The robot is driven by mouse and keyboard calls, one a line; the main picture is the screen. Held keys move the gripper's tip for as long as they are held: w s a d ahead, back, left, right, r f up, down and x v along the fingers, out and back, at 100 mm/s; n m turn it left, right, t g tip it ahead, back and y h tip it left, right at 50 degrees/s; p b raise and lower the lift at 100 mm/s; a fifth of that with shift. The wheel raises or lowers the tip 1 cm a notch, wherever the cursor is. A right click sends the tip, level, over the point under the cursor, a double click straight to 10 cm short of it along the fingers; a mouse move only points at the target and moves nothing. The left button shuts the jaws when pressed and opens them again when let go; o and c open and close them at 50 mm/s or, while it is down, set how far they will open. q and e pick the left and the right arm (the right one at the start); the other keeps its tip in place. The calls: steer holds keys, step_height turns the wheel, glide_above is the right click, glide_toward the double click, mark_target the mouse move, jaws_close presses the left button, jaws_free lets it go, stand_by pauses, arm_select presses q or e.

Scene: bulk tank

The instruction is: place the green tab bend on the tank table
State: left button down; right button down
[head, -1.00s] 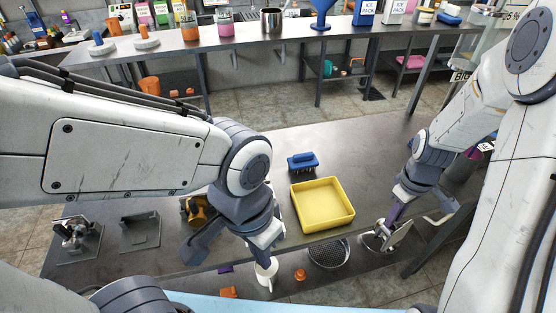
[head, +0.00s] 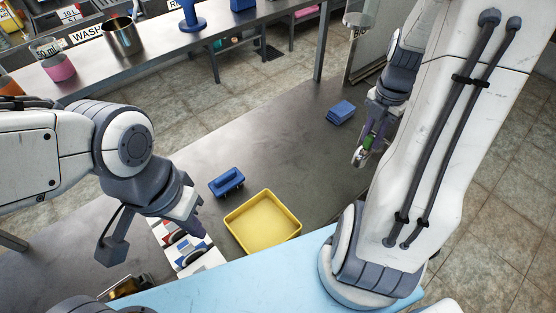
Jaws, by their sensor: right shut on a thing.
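My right gripper (head: 372,142) is shut on a small metal bend (head: 358,158) with a green tab (head: 367,142). It holds the bend over the right part of the dark metal table (head: 290,130); whether the bend touches the table is hard to tell. My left gripper (head: 152,236) is open and empty, with its fingers wide apart over the left part of the table. Most of the bend is hidden by the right gripper's fingers.
A yellow tray (head: 262,221) and a blue brush (head: 227,182) are mid-table. Blue folded pads (head: 341,112) lie near the far right edge. Red, white and blue items (head: 184,246) lie under the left gripper. A back bench (head: 150,58) holds several containers.

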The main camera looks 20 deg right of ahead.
steer(key=w+a+f+p, duration=0.1)
steer(key=w+a+f, duration=0.1)
steer(key=w+f, duration=0.1)
steer(key=w+a+f, duration=0.2)
steer(key=a+f, duration=0.1)
steer(key=f, duration=0.1)
steer(key=w+a+f+p, duration=0.1)
steer(key=w+a+f, duration=0.2)
steer(key=f, duration=0.1)
steer(key=shift+w+a+p, duration=0.15)
steer(key=shift+w+p, duration=0.15)
steer(key=shift+f, duration=0.1)
steer(key=c, duration=1.2)
jaws_free()
steer(key=shift+f, duration=0.1)
steer(key=o, duration=0.5)
